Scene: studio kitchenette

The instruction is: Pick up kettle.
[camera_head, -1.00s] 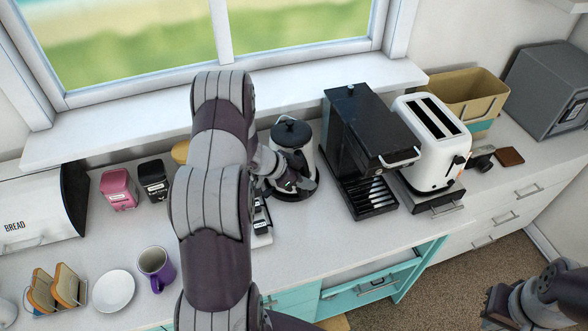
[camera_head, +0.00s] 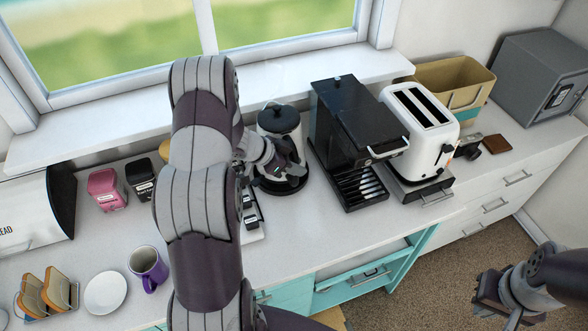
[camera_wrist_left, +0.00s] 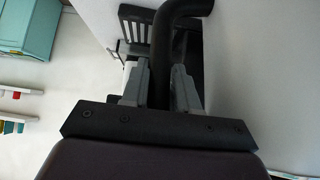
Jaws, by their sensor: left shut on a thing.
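The kettle (camera_head: 279,121) is white with a black lid and a black base, and stands upright on the counter left of the coffee machine. My left gripper (camera_head: 284,172) is at its front side, shut on its black handle. In the left wrist view the dark curved handle (camera_wrist_left: 162,60) passes between the two grey fingers of the left gripper (camera_wrist_left: 160,88). My arm hides part of the kettle's left side. I cannot tell whether the kettle touches the counter. My right gripper (camera_head: 492,298) is at the lower right, away from the counter; its fingers are not clear.
The black coffee machine (camera_head: 350,135) stands close to the kettle's right, with a white toaster (camera_head: 420,130) beyond it. A pink canister (camera_head: 107,190), a purple mug (camera_head: 149,267) and a plate (camera_head: 105,292) are to the left. The window sill (camera_head: 150,119) is behind.

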